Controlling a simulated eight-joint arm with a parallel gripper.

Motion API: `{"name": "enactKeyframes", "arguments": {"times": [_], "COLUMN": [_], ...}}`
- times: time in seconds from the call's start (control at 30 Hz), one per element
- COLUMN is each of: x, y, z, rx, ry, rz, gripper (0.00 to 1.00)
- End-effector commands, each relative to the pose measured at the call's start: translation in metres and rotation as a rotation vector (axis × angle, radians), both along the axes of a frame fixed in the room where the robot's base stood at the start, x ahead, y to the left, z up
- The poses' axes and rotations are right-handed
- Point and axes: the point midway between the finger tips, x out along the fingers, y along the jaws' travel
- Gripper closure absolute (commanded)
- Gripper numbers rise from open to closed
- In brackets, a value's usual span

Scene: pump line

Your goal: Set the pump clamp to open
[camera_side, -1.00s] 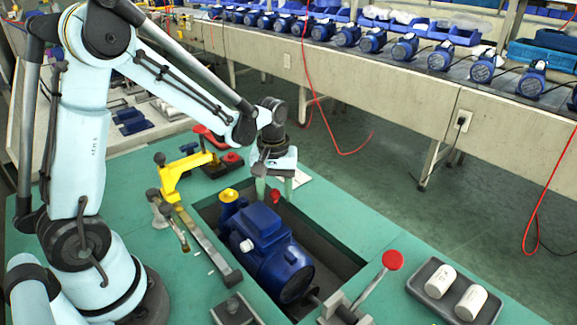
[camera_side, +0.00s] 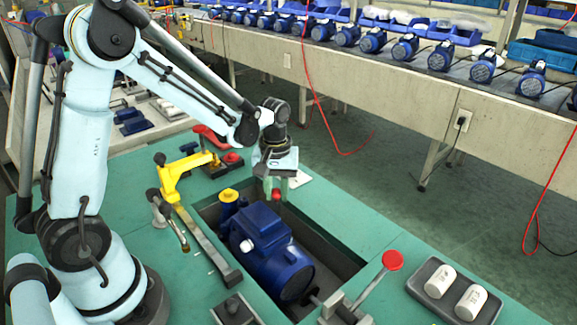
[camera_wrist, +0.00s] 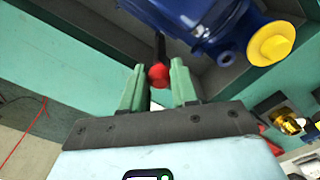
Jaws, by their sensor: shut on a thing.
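The blue pump (camera_side: 268,250) lies in the recess of the green bench. A red ball knob (camera_side: 277,196) stands at the far end of the recess. In the wrist view the red knob (camera_wrist: 158,76) sits on a short black lever (camera_wrist: 160,46) beside the pump (camera_wrist: 195,20). My gripper (camera_side: 276,188) has its green fingers shut on this knob, and the wrist view shows the gripper (camera_wrist: 158,85) with one finger on each side of it. The lever's lower end is hidden in the side view. A second lever with a red knob (camera_side: 392,260) stands at the near end.
A yellow toggle clamp (camera_side: 183,172) and a long metal bar (camera_side: 207,245) stand left of the recess. The pump has a yellow cap (camera_side: 229,195) close to my gripper. A grey tray (camera_side: 418,284) with white cylinders lies at the right.

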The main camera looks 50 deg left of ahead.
Motion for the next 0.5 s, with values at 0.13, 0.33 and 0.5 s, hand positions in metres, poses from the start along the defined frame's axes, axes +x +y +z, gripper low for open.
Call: {"name": "enactKeyframes", "arguments": {"times": [0.13, 0.33, 0.5], "x": [0.02, 0.03, 0.032], "y": [0.0, 0.0, 0.0], "z": [0.0, 0.0, 0.0], "rx": [0.0, 0.001, 0.001], "ry": [0.001, 0.001, -0.004], "rz": [0.0, 0.0, 0.0], "gripper": [1.0, 1.0, 1.0]}}
